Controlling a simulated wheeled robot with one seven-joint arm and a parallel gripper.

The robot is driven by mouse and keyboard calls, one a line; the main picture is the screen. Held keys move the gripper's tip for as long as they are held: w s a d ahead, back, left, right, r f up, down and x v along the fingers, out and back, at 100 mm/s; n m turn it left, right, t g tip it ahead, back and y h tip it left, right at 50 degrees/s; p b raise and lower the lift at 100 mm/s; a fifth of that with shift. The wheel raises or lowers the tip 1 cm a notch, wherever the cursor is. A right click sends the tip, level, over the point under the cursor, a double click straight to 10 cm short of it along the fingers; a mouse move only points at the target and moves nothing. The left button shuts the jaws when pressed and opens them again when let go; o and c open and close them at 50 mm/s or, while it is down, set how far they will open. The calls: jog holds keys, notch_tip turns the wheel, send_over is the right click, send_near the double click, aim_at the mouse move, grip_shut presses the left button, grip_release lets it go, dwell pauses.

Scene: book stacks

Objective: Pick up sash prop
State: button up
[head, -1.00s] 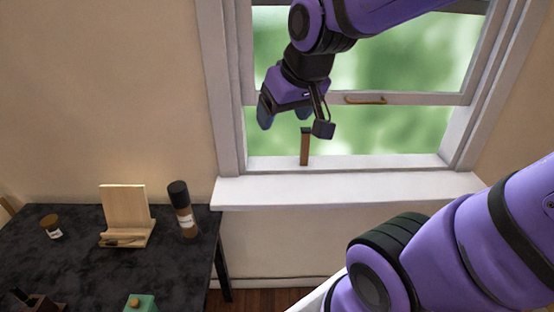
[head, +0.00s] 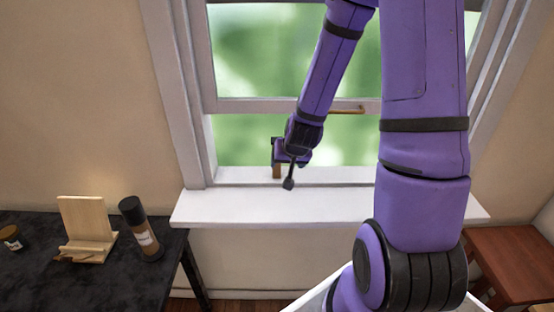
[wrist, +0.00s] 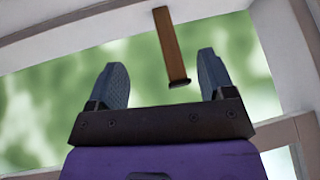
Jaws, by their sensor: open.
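The sash prop is a short brown wooden stick with a dark end. In the head view the sash prop (head: 276,172) stands on the sill in the open window, its upper part hidden by my gripper (head: 278,152). In the wrist view the sash prop (wrist: 170,45) runs between the two grey fingers of my gripper (wrist: 160,65). Its dark end is near the palm, with a gap visible on each side. The fingers are open, and no grip on the stick shows. The raised window sash (head: 250,104) is above, with a brass handle (head: 347,110).
The white window sill (head: 240,207) is otherwise bare where visible. At left, a dark table (head: 100,285) holds a wooden stand (head: 85,222), a dark-capped bottle (head: 140,228) and a small jar (head: 11,238). A reddish wooden table (head: 515,265) stands at lower right.

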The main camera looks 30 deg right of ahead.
jog(key=w+d, duration=0.1)
jog(key=w, duration=0.2)
jog(key=w+d+f, duration=0.1)
jog(key=w, duration=0.3)
jog(key=w+d, duration=0.2)
jog(key=w, duration=0.2)
jog(key=shift+w+f, duration=0.1)
jog(key=shift+f, duration=0.05)
jog(key=shift+w+d+f, duration=0.1)
jog(key=shift+w+f, duration=0.3)
jog(key=shift+f, duration=0.1)
jog(key=c, duration=1.3)
